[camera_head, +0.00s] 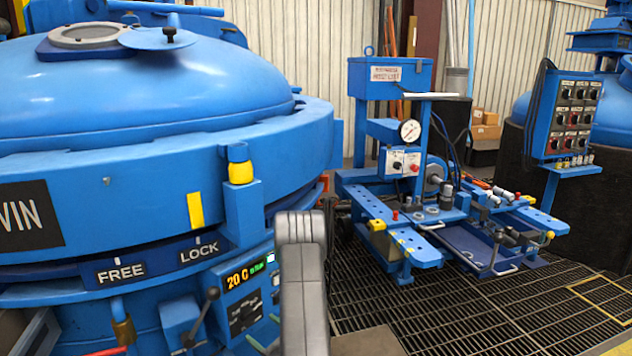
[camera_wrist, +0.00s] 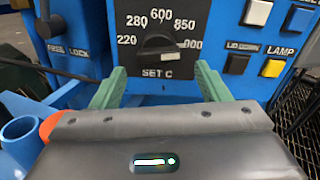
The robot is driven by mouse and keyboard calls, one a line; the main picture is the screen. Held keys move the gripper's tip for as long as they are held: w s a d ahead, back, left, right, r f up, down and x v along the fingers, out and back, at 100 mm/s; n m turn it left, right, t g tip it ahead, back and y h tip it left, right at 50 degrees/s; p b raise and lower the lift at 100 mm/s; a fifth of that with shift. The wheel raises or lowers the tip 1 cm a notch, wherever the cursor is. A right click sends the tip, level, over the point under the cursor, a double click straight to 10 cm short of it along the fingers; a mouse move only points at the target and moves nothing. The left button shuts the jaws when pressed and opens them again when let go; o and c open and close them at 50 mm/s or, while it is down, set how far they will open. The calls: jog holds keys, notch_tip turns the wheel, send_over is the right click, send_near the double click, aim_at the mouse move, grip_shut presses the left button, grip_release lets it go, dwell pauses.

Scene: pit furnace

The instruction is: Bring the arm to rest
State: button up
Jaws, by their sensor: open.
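My gripper (camera_wrist: 162,68) is open, with its two green fingers apart and nothing between them. It faces a black dial knob (camera_wrist: 158,44) marked SET C, with numbers such as 220, 280, 600 and 850 around it. The fingertips show below and to either side of the knob; I cannot tell how far off they are. In the head view, my grey arm stands in front of the blue furnace (camera_head: 280,130), close to its control panel (camera_head: 236,304). The panel's display (camera_head: 246,273) reads about 200 in orange. The arm hides part of the panel.
Push buttons (camera_wrist: 270,68) sit right of the knob, one labelled LAMP. A dark lever (camera_head: 208,306) sticks out left of the panel. A blue bench with a gauge (camera_head: 410,131) and fittings stands to the right. Dark floor grating (camera_head: 480,310) lies open in front of it.

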aim_at(256, 320)
jog(key=v, duration=1)
jog(key=shift+w+a+r+n+b, duration=0.1)
jog(key=shift+w+a+n+b, duration=1.25)
jog(key=shift+n, duration=1.2)
jog(key=shift+w+a+r+n+b, duration=0.1)
jog(key=shift+w+a+n+b, duration=0.9)
jog(key=shift+w+a+n, duration=1.15)
jog(key=shift+w+a+r+n+b, duration=0.1)
jog(key=shift+w+a+n+b, duration=1.15)
jog(key=shift+n, duration=1.65)
jog(key=shift+s, duration=0.2)
